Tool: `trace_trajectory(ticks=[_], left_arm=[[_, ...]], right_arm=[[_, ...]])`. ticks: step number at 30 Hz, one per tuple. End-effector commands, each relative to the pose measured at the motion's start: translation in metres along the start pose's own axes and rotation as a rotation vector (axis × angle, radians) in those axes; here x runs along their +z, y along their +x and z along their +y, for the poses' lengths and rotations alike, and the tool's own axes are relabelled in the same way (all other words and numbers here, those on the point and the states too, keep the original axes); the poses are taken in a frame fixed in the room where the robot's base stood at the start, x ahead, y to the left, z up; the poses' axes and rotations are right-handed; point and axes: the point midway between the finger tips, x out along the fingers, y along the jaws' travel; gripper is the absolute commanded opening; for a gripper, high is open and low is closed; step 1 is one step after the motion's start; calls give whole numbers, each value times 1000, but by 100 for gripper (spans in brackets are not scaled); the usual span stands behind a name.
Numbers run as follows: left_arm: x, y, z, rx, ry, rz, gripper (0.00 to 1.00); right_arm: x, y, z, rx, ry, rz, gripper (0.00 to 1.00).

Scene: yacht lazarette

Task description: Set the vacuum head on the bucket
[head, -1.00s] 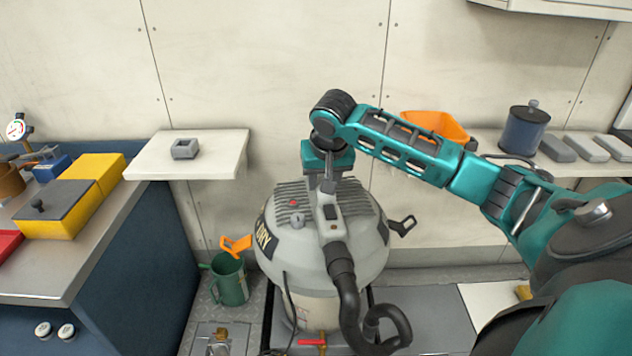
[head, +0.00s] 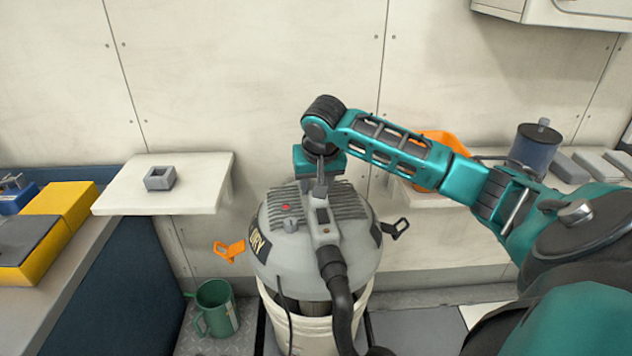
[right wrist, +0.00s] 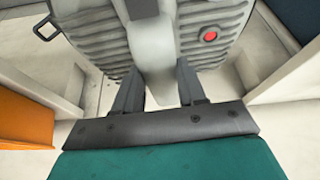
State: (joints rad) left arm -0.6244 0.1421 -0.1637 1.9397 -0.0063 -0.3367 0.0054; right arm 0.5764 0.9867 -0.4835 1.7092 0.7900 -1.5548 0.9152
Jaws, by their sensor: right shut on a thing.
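The grey vacuum head (head: 312,240) has a ribbed top, a red button, a black hose, an orange latch (head: 230,251) on its left and a black latch (head: 396,229) on its right. It hangs over the cream bucket (head: 312,338). A dark ribbed part shows between the head's lower edge and the bucket's rim, so the head is not flush on it. My right gripper (head: 322,187) is shut on the head's top handle. In the right wrist view the fingers (right wrist: 160,92) lie on both sides of that handle. My left gripper is not in view.
A green jug (head: 215,308) stands on the floor left of the bucket. A shelf (head: 205,190) with a small grey block, a blue bench with yellow boxes (head: 70,205), and a right shelf with an orange bin (head: 445,145) and blue canister (head: 533,152) surround it.

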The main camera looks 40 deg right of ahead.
Motion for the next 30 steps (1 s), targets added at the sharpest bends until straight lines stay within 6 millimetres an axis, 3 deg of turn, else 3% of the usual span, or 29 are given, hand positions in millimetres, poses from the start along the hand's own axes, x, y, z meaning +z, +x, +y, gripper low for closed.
trace_trajectory(ticks=[30], left_arm=[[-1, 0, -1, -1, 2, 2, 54]], right_arm=[[22, 59, -1, -4, 2, 9, 0]])
